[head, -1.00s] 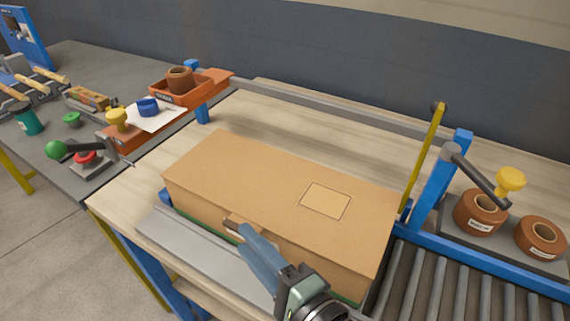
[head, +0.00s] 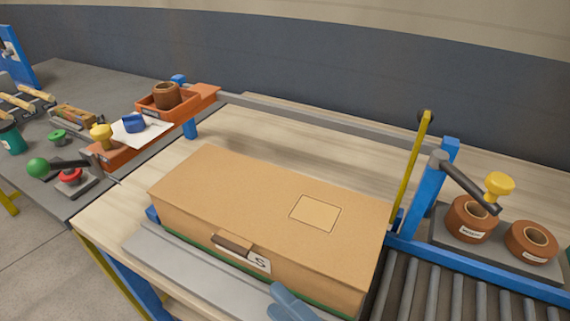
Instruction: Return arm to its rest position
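My gripper (head: 292,303) shows only in part at the bottom edge of the head view, as blue-grey finger parts just in front of the box's front face. Whether it is open or shut does not show, and the rest of my arm is out of the frame. The closed cardboard box (head: 245,195) lies on the wooden table. I cannot tell whether the fingers touch the box.
A roller conveyor (head: 440,290) with a blue post and yellow bar (head: 411,170) stands right of the box. Brown tape rolls (head: 470,220) sit behind it. Bare wood (head: 285,140) lies behind the box.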

